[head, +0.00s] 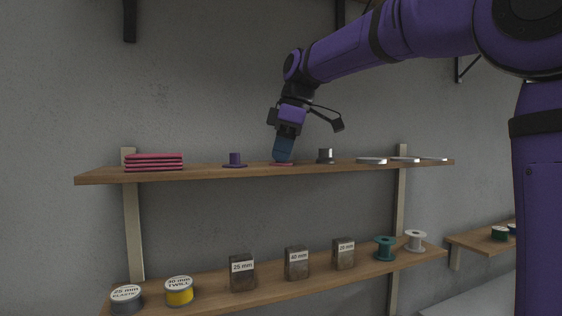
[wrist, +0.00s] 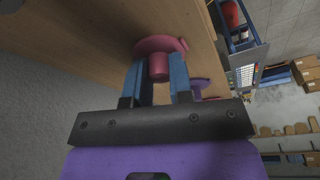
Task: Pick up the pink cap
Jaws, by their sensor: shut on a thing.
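The pink cap (wrist: 158,48) has a wide round flange and a narrow stem. In the wrist view its stem is between my two blue fingers, flange beyond the fingertips. In the head view only a thin edge of the pink cap (head: 282,163) shows below my gripper (head: 284,152), at the upper shelf's surface; the fingers hide the rest. My gripper is shut on the pink cap and points down at the shelf. I cannot tell whether the flange still touches the shelf.
On the upper shelf (head: 215,172), a purple cap (head: 235,159) stands left and a grey cap (head: 325,156) close right. The lower shelf (head: 215,293) holds tins, labelled blocks and spools.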

